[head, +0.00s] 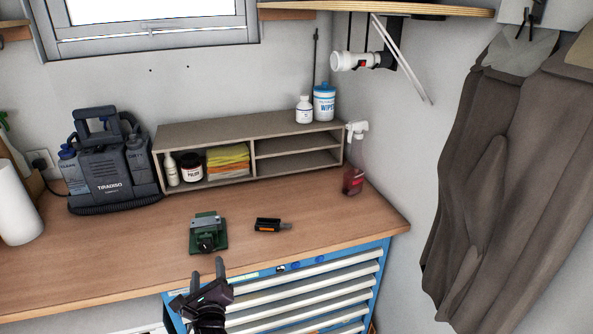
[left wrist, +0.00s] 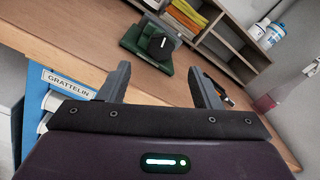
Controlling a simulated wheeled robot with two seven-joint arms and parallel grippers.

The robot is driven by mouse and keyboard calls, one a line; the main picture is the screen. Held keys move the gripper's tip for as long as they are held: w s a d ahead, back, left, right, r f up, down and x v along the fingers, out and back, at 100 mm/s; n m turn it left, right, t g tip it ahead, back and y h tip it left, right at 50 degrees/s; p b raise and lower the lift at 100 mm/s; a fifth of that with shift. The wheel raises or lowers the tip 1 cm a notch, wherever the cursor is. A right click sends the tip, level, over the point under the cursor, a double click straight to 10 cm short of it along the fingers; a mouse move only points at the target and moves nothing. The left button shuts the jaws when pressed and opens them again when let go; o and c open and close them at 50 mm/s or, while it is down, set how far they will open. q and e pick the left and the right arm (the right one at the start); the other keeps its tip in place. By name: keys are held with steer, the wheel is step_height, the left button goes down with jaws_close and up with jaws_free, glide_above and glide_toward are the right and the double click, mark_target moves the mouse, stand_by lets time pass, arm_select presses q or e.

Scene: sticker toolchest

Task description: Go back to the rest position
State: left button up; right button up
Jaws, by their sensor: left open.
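My left gripper (head: 207,270) is open and empty in front of the workbench's front edge, in the lower part of the head view. Its two spread fingers also show in the left wrist view (left wrist: 160,85), with nothing between them. A green and grey tool (head: 208,233) sits on the wooden bench just beyond the fingertips, and it shows in the left wrist view (left wrist: 150,45) too. A small black and orange object (head: 270,225) lies on the bench to its right. My right gripper is not in view.
The blue tool chest (head: 375,262) with pale drawer fronts stands under the wooden worktop (head: 110,250). A shelf unit (head: 300,142), a grey machine (head: 105,170) and a red spray bottle (head: 353,182) stand at the back. Grey clothing (head: 500,160) hangs at the right. The bench's left front is clear.

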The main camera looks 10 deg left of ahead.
arm_select(q)
steer(key=s+d+f+n+g+h, duration=0.5)
steer(key=s+d+n+g+h, duration=0.15)
steer(key=d+n, duration=0.55)
steer(key=s+d+r+n+g+h, duration=0.1)
steer(key=s+r+n+g, duration=0.15)
steer(key=s+n, duration=0.4)
steer(key=s+d+r+n+g+h, duration=0.1)
steer(key=s+d+r+n+g, duration=0.2)
steer(key=s, duration=0.7)
step_height(320, 180, down, 38)
steer(key=s+a+f+g+b, duration=0.1)
steer(key=s+g+b, duration=0.1)
steer(key=b, duration=0.5)
steer(key=s+a+f+b, duration=0.2)
steer(key=s+f, duration=0.7)
steer(key=f, duration=0.2)
steer(key=s+a+f+b, duration=0.1)
steer(key=s+f+b, duration=0.2)
steer(key=s+f, duration=0.7)
steer(key=shift+a+f+g, duration=0.35)
steer(key=shift+f+g, duration=0.05)
steer(key=shift+f, duration=0.65)
